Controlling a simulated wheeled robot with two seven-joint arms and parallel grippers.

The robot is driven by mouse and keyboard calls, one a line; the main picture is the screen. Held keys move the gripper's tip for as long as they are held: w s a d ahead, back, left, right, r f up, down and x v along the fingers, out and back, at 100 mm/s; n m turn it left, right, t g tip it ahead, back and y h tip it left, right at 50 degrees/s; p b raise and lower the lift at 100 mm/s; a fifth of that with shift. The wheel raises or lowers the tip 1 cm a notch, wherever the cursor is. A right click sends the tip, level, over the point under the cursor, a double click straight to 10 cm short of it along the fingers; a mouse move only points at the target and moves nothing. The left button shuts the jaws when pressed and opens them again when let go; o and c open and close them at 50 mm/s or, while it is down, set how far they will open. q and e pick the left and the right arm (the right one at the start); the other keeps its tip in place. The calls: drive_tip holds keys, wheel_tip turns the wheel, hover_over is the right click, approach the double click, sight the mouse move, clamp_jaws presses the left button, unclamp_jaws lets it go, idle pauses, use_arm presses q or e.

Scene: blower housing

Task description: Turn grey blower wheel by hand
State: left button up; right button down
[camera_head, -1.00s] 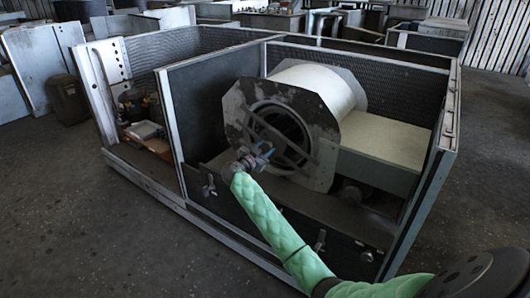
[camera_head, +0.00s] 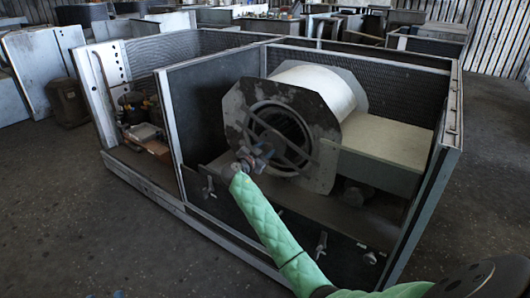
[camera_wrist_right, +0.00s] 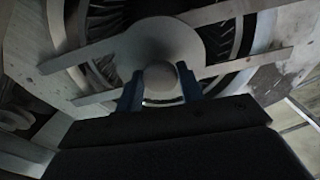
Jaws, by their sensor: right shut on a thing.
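The grey blower wheel (camera_wrist_right: 220,38) sits inside the round opening of the blower housing (camera_head: 325,145), behind flat cross bars. Its dark vanes and pale hub show in the right wrist view. My right gripper (camera_head: 262,157) is at the front of the opening, reached from below by my green-sleeved arm. In the right wrist view the blue fingertips (camera_wrist_right: 160,88) stand on either side of a round grey hub end (camera_wrist_right: 160,76) and are shut on it. In the head view the fingers partly cover the hub. My left gripper is not in view.
A metal cabinet frame (camera_head: 174,130) with mesh walls surrounds the housing. A beige box duct (camera_head: 385,143) extends right of the drum. Several small parts lie in the left compartment. A low front panel (camera_head: 285,215) with latches lies under my right arm. Open floor is in front.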

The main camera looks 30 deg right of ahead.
drive_tip(key=c, duration=0.9)
unclamp_jaws()
drive_tip(key=shift+a, duration=0.1)
drive_tip(key=v, duration=0.7)
drive_tip(key=shift+a, duration=0.35)
drive_tip(key=shift+s, duration=0.1)
